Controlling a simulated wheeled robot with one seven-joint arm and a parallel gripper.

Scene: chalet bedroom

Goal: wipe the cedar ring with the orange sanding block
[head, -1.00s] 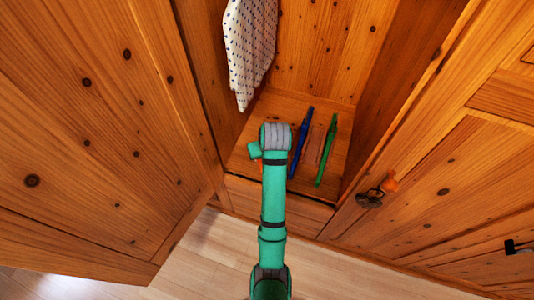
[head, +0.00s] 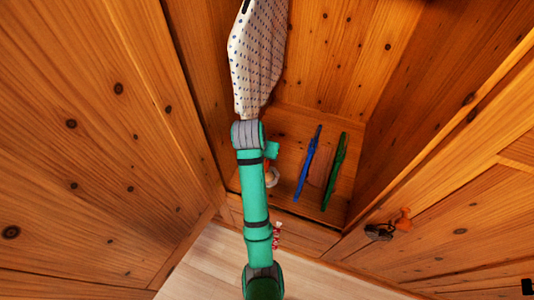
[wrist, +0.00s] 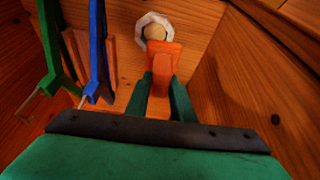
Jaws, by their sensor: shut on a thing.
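The orange sanding block (wrist: 163,62) is held between the dark green fingers of my gripper (wrist: 162,80), which is shut on it. The cedar ring (wrist: 142,27) appears just beyond the block in the wrist view, as a pale rim around a tan centre. The block's far end covers the ring's near side; I cannot tell whether they touch. In the head view a pale part of the ring (head: 272,178) shows on the wardrobe floor, just right of my arm.
Wooden walls and doors enclose both sides.

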